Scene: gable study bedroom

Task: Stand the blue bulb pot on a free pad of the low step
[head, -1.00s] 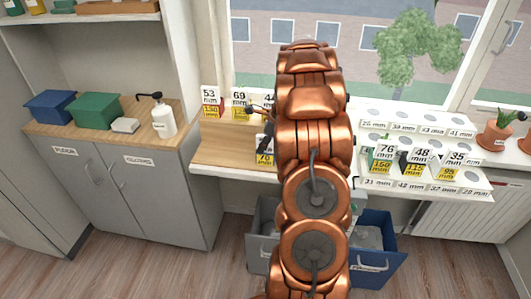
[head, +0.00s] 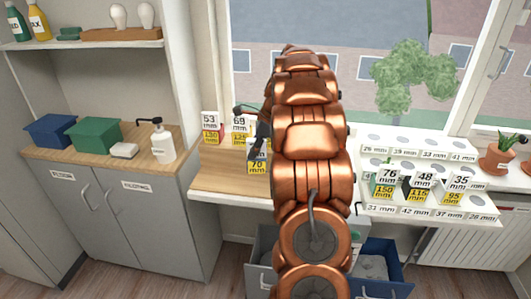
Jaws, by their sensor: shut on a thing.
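My gripper (head: 260,133) is dark and mostly hidden behind my copper arm. It is low over the wooden board, at the card reading 70 mm (head: 257,166). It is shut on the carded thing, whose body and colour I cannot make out. No blue pot shows clearly. The white low step (head: 425,212) is on the sill to the right, with number labels along two rows. The round pads of its back row (head: 433,146) look bare. Carded things marked 76 (head: 386,182), 48 (head: 419,186) and 35 (head: 455,188) stand in its front row.
Cards 53 (head: 210,126) and 69 (head: 240,129) stand at the back of the wooden board (head: 225,178). A potted plant (head: 497,158) is right of the step. Open drawers lie below. The left cabinet holds bins and a pump bottle (head: 162,143).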

